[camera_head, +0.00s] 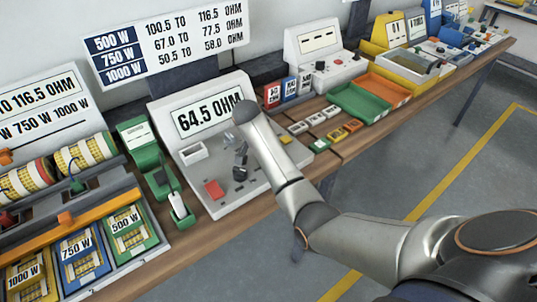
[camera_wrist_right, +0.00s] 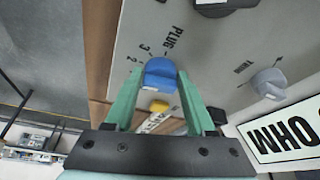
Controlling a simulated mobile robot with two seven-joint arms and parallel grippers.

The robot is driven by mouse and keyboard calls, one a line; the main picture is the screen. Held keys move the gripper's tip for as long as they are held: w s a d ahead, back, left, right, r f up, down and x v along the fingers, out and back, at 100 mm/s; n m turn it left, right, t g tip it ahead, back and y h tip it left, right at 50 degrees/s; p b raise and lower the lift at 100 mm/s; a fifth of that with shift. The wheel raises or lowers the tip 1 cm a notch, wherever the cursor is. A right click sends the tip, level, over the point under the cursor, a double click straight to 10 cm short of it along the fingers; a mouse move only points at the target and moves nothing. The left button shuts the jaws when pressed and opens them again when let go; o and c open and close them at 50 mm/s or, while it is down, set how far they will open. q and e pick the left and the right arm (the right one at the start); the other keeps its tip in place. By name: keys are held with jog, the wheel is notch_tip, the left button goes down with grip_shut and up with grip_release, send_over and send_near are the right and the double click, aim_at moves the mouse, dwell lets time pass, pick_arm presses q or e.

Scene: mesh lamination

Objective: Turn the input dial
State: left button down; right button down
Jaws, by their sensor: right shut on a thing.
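The grey meter console (camera_head: 225,205) stands on the bench, with its display (camera_head: 208,118) reading 64.5 OHM. In the right wrist view, a blue dial (camera_wrist_right: 160,74) sits on the grey panel beside the word PLUG and the marks 2 and 3. My right gripper (camera_wrist_right: 158,80) has its green fingers closed on either side of this dial. A grey dial marked TRIM (camera_wrist_right: 270,83) is to the right, and part of a dark knob (camera_wrist_right: 225,5) shows at the top edge. In the head view my right arm hides the blue dial. My left gripper is not in view. No label reading input is legible.
A red button (camera_head: 214,189) and a small white tray (camera_head: 192,151) are on the console. A green stand (camera_head: 145,150) is close on its left. Green (camera_head: 360,102) and orange (camera_head: 387,88) trays lie further right. Open floor is in front of the bench.

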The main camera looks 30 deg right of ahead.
jog(key=shift+m+g, duration=0.3)
jog(key=shift+m, duration=0.4)
jog(key=shift+c, duration=1.5)
grip_release()
jog(key=v, duration=1.2)
jog(key=shift+a+r+b, duration=0.25)
jog(key=shift+b, duration=0.2)
jog(key=shift+f, duration=0.1)
